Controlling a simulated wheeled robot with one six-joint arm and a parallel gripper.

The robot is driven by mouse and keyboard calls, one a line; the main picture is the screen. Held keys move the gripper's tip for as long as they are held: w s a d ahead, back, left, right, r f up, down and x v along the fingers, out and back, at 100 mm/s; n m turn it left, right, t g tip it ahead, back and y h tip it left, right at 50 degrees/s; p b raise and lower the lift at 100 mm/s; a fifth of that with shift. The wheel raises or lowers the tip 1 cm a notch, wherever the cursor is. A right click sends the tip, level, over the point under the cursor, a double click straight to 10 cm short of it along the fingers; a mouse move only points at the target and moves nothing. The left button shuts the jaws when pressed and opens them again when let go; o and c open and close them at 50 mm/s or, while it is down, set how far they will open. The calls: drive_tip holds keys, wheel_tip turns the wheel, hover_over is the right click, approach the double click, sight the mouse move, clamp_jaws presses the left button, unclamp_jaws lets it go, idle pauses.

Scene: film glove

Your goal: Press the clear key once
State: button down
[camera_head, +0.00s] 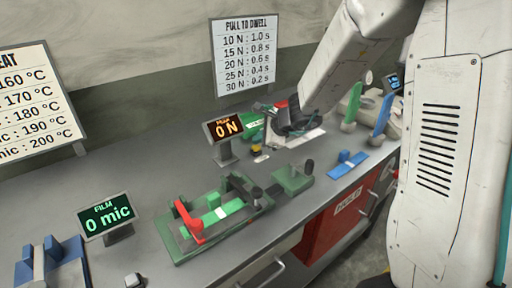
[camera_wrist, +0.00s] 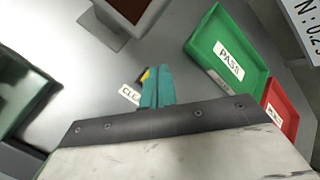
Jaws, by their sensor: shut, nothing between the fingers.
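The clear key shows in the wrist view as a yellow bit (camera_wrist: 146,74) beside my fingertips, with a white label (camera_wrist: 129,95) reading "CLE" and the rest hidden.
A green PASS tray (camera_wrist: 229,60) and a red tray (camera_wrist: 280,108) lie right of my fingers in the wrist view. The green sealing fixture (camera_head: 215,215), blue block (camera_head: 347,164) and film display (camera_head: 105,217) stand on the bench (camera_head: 150,262).

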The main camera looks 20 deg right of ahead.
drive_tip(key=shift+r, duration=0.25)
drive_tip(key=shift+r, duration=2.5)
drive_tip(key=s+a+r+n+g+y, duration=0.1)
drive_tip(key=s+a+r+n+g, duration=0.2)
drive_tip(key=s+n, duration=0.45)
drive_tip(key=s+a+r+n+g, duration=0.15)
drive_tip(key=s+r+n, duration=0.35)
drive_tip(key=s, duration=0.6)
drive_tip(key=s+d+n+g+h, duration=0.1)
drive_tip(key=s+d+n+h, duration=0.1)
drive_tip(key=s, duration=0.7)
drive_tip(key=s+d+n+g+h, duration=0.1)
drive_tip(key=s+d+n+h, duration=0.2)
drive_tip(key=s, duration=0.6)
drive_tip(key=d+n, duration=0.2)
drive_tip(key=n, duration=0.1)
drive_tip(key=shift+s+f+h, duration=0.2)
drive_tip(key=shift+s+h, duration=0.1)
drive_tip(key=shift+s, duration=0.05)
